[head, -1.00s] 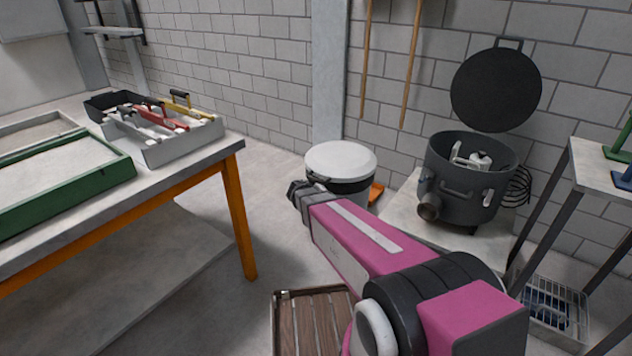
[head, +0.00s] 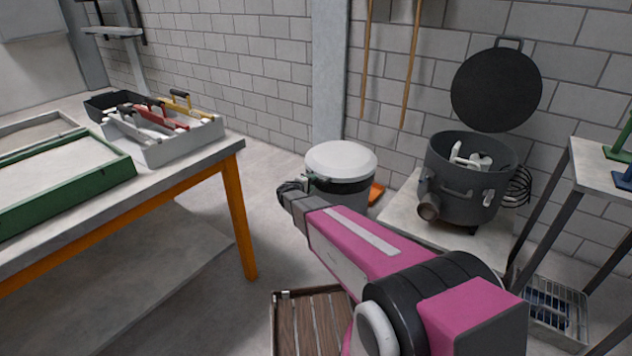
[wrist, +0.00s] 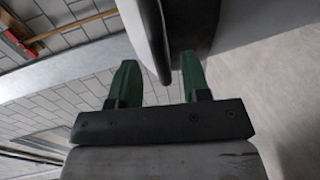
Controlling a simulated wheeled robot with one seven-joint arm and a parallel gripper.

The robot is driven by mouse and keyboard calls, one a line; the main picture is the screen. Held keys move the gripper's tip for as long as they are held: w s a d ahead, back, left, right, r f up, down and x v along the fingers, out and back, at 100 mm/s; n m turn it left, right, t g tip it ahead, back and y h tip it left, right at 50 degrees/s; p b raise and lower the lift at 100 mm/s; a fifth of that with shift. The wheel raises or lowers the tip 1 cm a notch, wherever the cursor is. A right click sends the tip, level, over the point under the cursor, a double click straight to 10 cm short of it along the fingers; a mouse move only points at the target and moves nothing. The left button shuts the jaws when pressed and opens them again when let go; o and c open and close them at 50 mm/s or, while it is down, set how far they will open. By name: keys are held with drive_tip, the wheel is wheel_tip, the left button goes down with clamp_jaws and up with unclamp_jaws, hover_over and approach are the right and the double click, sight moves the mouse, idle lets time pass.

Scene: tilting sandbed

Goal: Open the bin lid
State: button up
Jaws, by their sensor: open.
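The bin (head: 345,193) is dark with a round white lid (head: 341,158), and stands on the floor by the wall post. The lid lies flat on the bin, closed. My gripper (head: 308,180) is at the bin's left front, just below the lid's edge. In the wrist view my gripper (wrist: 158,62) is open, with its green fingers apart. A dark handle-like strip (wrist: 154,40) at the lid's edge reaches down between the fingertips; I cannot tell whether they touch it. The white lid also shows in the wrist view (wrist: 133,14). In the head view my gripper hides the handle.
A workbench (head: 190,177) with orange legs stands at left, holding a tool tray (head: 185,150). A dark round drum (head: 465,180) with a raised lid is right of the bin. A slatted wooden crate (head: 310,320) lies in front. Floor is clear between workbench and bin.

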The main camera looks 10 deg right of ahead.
sight(316, 180)
drive_tip(key=shift+x, duration=1.95)
drive_tip(key=shift+c, duration=0.2)
